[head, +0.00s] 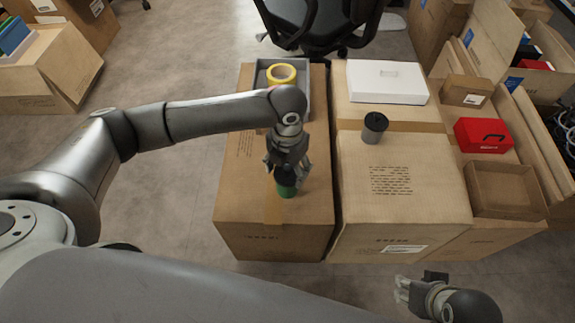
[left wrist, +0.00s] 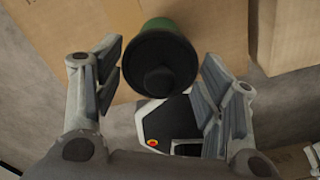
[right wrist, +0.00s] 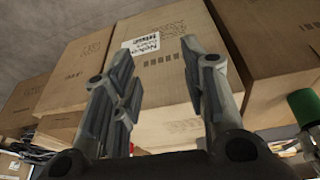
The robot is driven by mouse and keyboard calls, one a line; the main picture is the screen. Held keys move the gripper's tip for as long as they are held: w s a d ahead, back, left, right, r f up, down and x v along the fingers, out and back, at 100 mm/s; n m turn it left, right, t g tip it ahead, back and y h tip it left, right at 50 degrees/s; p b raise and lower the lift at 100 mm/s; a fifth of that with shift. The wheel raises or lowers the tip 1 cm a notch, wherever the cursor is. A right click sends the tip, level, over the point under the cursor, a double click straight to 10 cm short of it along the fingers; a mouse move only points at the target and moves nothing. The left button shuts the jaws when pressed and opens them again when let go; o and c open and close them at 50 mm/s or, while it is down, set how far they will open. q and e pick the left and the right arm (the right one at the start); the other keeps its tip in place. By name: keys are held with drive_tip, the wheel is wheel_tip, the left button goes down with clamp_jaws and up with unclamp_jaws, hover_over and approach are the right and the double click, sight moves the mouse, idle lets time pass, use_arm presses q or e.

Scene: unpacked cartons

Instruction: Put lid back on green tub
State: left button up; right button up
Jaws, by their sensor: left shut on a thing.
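The green tub (head: 287,190) stands upright on the left carton, near its middle. Its black round lid (left wrist: 160,62), with a knob on top, is between the fingers of my left gripper (head: 287,165). The gripper is shut on the lid, directly over the tub. In the left wrist view, a green strip of the tub (left wrist: 158,24) shows past the lid. I cannot tell whether the lid touches the rim. My right gripper (right wrist: 160,85) is open and empty, low in front of the cartons. A green thing (right wrist: 303,104), probably the tub, shows at the right wrist view's edge.
A grey tub with black top (head: 374,128) and a white box (head: 387,82) stand on the middle carton (head: 400,215). Yellow tape (head: 281,74) lies in a grey tray behind the green tub. A red case (head: 482,135) and an open box are at right.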

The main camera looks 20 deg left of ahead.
drive_tip(key=shift+r, duration=0.15)
idle(0.3)
use_arm(q)
drive_tip(key=shift+p, duration=0.45)
drive_tip(key=shift+f, duration=0.15)
use_arm(e)
drive_tip(key=shift+w+f, duration=0.2)
drive_tip(key=shift+r, duration=0.1)
drive_tip(key=shift+w+f, duration=0.25)
drive_tip(key=shift+f, duration=0.25)
drive_tip(key=shift+w+a+f, duration=0.1)
drive_tip(key=shift+w+f, duration=0.05)
drive_tip(key=shift+f, duration=0.25)
